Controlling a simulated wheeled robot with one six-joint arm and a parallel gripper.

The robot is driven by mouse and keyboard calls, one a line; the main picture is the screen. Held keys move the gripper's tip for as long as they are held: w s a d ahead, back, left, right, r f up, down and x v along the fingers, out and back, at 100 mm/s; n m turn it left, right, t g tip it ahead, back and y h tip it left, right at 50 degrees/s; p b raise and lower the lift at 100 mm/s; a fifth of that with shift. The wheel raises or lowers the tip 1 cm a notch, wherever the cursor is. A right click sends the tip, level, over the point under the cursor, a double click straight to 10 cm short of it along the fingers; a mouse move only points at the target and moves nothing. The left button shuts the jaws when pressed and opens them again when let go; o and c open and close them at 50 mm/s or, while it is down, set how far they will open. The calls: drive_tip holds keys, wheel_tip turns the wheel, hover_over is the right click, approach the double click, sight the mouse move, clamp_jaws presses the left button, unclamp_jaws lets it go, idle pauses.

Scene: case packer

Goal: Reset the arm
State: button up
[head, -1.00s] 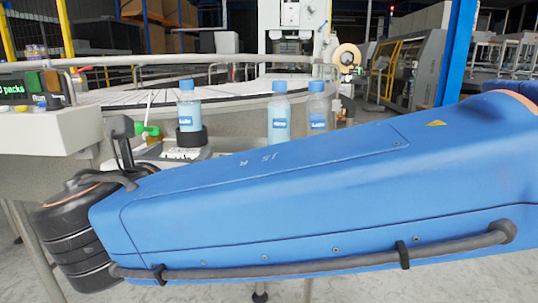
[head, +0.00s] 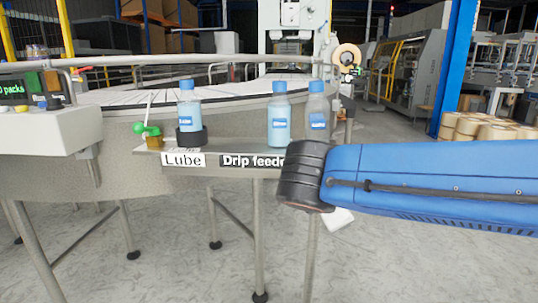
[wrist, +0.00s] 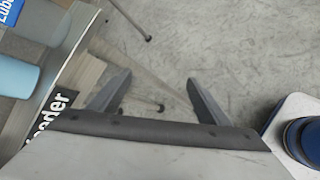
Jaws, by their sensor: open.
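My arm shows as a blue link with a black ribbed joint at the right of the head view; the gripper itself is hidden there. In the wrist view my gripper (wrist: 155,90) has its two grey fingers apart, with only floor and a table leg seen between them. It is empty. The shelf edge and a light blue bottle (wrist: 17,68) lie to the left of the fingers.
A curved conveyor (head: 230,96) runs behind. Floor in front is mostly clear.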

drive_tip(key=s+d+f+m+g+y, duration=0.4)
drive_tip(key=s+d+f+m, duration=1)
drive_tip(key=m, duration=0.7)
drive_tip(key=s+f, duration=0.1)
drive_tip(key=s, duration=0.2)
drive_tip(key=shift+d+f+g+y, duration=0.15)
drive_tip(key=shift+d+g+y, duration=0.1)
drive_tip(key=shift+g+y, duration=0.05)
